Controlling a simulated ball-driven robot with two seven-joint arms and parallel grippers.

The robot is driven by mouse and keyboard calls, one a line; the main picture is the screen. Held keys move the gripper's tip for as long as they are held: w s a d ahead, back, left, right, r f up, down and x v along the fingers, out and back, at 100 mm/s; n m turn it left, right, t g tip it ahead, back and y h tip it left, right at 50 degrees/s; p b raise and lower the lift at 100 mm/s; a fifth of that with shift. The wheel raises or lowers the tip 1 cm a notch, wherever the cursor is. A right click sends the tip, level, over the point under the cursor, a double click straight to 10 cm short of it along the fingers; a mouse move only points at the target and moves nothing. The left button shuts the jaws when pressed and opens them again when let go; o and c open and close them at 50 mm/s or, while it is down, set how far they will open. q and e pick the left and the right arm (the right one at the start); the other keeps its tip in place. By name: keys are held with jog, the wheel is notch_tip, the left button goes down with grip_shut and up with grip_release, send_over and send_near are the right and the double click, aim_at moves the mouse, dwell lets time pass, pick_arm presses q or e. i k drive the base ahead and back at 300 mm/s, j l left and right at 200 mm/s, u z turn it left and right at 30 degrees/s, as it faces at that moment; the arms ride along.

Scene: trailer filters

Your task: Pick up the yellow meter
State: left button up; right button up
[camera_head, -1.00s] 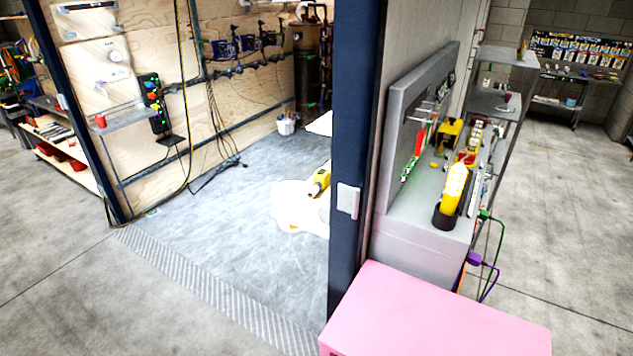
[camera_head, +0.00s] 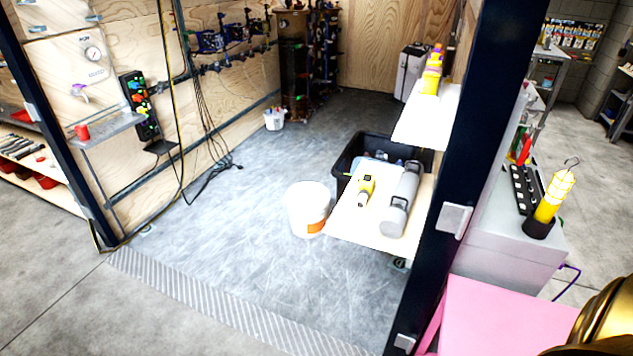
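A small yellow device with a dark and pale face, which looks like the yellow meter (camera_head: 366,188), lies on a light wooden shelf (camera_head: 345,228) inside the trailer. A grey cylinder (camera_head: 402,200) lies to its right on the same shelf. Neither of my grippers shows in the head view, and nothing touches the yellow device.
A white bucket (camera_head: 307,205) stands left of the shelf and a black bin (camera_head: 348,157) behind it. A dark door post (camera_head: 462,170) stands right of the opening. A pink table (camera_head: 490,318) is at the lower right. The trailer floor (camera_head: 225,230) is largely clear.

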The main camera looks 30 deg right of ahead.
aim_at(366, 184)
jog(key=i+j+z, duration=0.15)
jog(key=i, duration=0.35)
jog(key=i+j+z, duration=0.2)
jog(key=i, duration=0.35)
